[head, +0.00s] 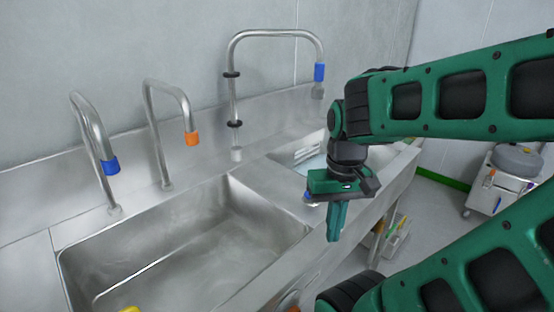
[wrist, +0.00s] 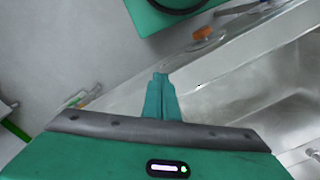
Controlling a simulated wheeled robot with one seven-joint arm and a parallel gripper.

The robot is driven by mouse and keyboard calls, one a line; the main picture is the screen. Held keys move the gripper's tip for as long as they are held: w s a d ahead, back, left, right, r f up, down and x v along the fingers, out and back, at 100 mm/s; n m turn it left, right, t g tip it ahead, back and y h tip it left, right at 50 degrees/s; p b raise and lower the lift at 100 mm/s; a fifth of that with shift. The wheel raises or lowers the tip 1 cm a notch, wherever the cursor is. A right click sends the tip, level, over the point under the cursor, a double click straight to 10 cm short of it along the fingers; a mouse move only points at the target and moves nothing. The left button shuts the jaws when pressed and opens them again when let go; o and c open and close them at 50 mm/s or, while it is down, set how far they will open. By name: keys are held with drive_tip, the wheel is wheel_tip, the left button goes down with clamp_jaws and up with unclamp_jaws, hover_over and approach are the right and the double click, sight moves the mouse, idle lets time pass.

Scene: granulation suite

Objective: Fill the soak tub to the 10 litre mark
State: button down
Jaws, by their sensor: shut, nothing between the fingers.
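A tall pipe tap with a blue collar (head: 319,72) arches over the far basin (head: 285,155). In that basin a pale, light-blue shape with slots (head: 312,160) partly shows; I cannot tell whether it is the soak tub, and no litre marks or water level can be read. My gripper (head: 337,232) is shut and empty, pointing down by the sink's front edge. Its closed fingers also show in the wrist view (wrist: 160,82). A small blue part (head: 308,196) shows just beside my gripper, partly hidden by it.
The near basin (head: 190,240) looks empty, with a blue-tipped tap (head: 110,166) and an orange-tipped tap (head: 191,138) behind it. An orange knob (wrist: 203,33) is on the sink front. A cart (head: 500,185) stands at right; grey floor (head: 440,215) lies between.

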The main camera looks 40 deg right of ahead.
drive_tip(key=w+d+r+m, duration=0.5)
drive_tip(key=w+m, duration=0.3)
drive_tip(key=m, duration=0.6)
drive_tip(key=w+d+r+m, duration=0.6)
drive_tip(key=w+d+m, duration=0.2)
drive_tip(key=m, duration=0.6)
drive_tip(key=shift+w, duration=0.8)
drive_tip(key=shift+d+f, duration=0.1)
wheel_tip(320, 180, down, 14)
drive_tip(key=shift+r, duration=0.1)
